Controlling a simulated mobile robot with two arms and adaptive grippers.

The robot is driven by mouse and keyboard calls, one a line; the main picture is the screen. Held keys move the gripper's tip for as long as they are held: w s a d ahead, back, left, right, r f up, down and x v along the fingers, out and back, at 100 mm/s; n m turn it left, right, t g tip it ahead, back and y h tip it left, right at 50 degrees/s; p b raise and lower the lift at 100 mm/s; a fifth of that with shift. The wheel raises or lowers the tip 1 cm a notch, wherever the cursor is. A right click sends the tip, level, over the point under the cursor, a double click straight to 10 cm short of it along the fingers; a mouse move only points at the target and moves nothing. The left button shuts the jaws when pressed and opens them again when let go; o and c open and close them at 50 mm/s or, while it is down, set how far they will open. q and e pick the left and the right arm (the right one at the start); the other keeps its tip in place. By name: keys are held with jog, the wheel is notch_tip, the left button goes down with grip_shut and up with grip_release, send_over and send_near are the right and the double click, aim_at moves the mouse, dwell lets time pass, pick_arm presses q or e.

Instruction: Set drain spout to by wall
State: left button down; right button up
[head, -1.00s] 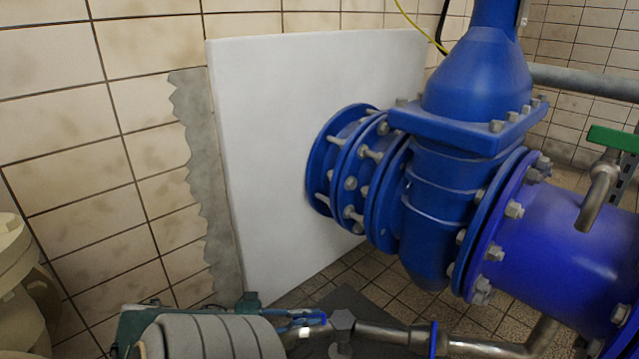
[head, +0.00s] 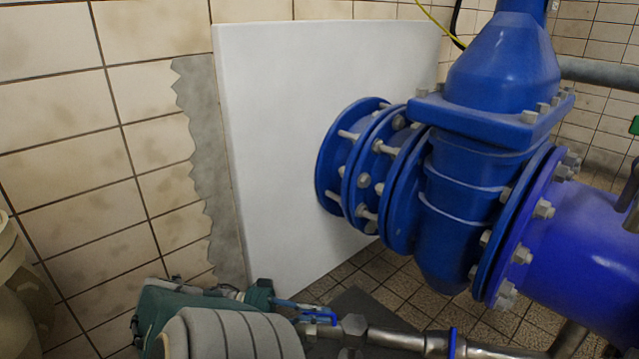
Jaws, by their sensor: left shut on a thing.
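The drain spout appears to be the grey metal pipe (head: 400,340) running along the bottom of the head view, with a hex fitting near its left end and a blue band further right. My left gripper (head: 318,322) comes in from the bottom left and is shut on the left end of this pipe, beside the hex fitting. Its fingers and the grey arm cover partly hide the pipe's end. The tiled wall (head: 70,130) stands behind and to the left, apart from the gripper. My right gripper is not in view.
A large blue valve (head: 465,190) with bolted flanges and a thick blue pipe (head: 580,255) fill the right. A white panel (head: 280,120) stands behind the flanges. A cream flanged fitting (head: 10,250) is at the left edge. Tiled floor (head: 380,285) shows under the valve.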

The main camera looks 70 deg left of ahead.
pick_arm(q)
jog(key=c, duration=1.8)
grip_release()
jog(key=shift+c, duration=0.2)
jog(key=shift+r, duration=5)
